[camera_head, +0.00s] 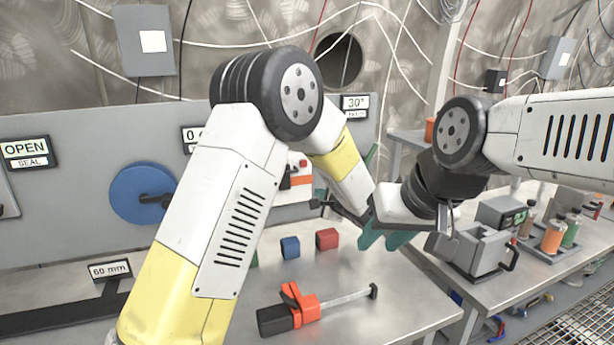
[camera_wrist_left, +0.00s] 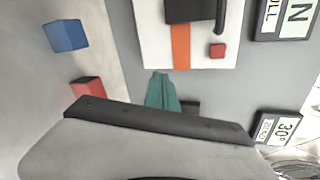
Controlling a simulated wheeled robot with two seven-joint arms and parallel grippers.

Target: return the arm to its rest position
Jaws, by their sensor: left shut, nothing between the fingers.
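My left arm, white and yellow, rises from the lower left in the head view, bends at a dark elbow and slopes down right to the wrist. My left gripper (camera_head: 320,187) is mostly hidden behind the forearm, near the wall panel. In the left wrist view its teal fingers (camera_wrist_left: 163,92) are together and empty, in front of the panel with the orange stripe (camera_wrist_left: 181,46). My right arm comes in from the right. Its gripper (camera_head: 385,238), with teal fingers, overlaps the left wrist in the picture; its opening is unclear, and I cannot tell whether the arms touch.
A blue cube (camera_head: 290,247) and a red cube (camera_head: 327,239) lie on the steel table (camera_head: 385,310). A red and black tool (camera_head: 300,308) lies nearer. A blue wheel (camera_head: 142,193) is on the left panel. A grey device (camera_head: 472,250) stands on the right bench.

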